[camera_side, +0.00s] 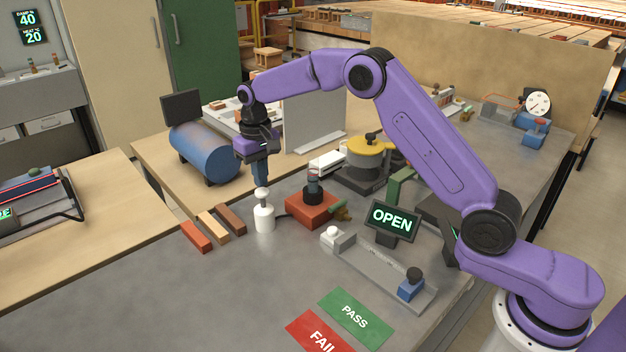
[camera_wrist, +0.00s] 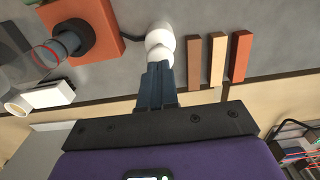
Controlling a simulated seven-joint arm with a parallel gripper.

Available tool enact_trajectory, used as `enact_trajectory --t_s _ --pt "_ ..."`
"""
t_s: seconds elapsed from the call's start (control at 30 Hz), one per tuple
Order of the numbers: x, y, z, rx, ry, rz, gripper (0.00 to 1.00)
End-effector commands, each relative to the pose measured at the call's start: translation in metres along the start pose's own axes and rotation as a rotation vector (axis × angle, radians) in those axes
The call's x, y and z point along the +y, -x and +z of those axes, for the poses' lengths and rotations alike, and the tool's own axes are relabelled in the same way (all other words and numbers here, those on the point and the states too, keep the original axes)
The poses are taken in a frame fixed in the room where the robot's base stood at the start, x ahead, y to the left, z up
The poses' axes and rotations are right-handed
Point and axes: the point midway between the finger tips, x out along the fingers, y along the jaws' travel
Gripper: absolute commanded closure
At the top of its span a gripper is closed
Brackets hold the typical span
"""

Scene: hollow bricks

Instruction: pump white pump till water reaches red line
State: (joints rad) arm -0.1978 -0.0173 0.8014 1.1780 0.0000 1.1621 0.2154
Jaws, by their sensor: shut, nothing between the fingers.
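The white pump (camera_side: 264,217) stands upright on the grey bench, with a rounded white head on top. It also shows in the wrist view (camera_wrist: 160,37). My gripper (camera_side: 261,184) points down with its fingers shut and empty, its tips right at the pump head; I cannot tell whether they touch. The shut fingers also show in the wrist view (camera_wrist: 156,88). An orange-red block (camera_side: 305,211) beside the pump carries a dark collar and a clear tube. The tube shows a red ring (camera_wrist: 46,54) in the wrist view. The water level cannot be made out.
Red, tan and brown bricks (camera_side: 213,227) lie left of the pump. A dark hose joins pump and block. A blue tank (camera_side: 205,152) stands behind left, a yellow-topped device (camera_side: 368,148) behind right. An OPEN sign (camera_side: 392,219) stands right.

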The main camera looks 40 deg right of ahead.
Motion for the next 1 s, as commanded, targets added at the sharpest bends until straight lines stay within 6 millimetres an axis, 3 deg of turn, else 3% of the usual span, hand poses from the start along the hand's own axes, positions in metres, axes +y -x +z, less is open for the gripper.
enact_trajectory --t_s 0.37,1.0 --pt "0.000 -0.001 0.000 0.000 0.000 0.000 1.00" --pt "0.000 -0.028 0.000 -0.002 0.000 0.000 1.00"
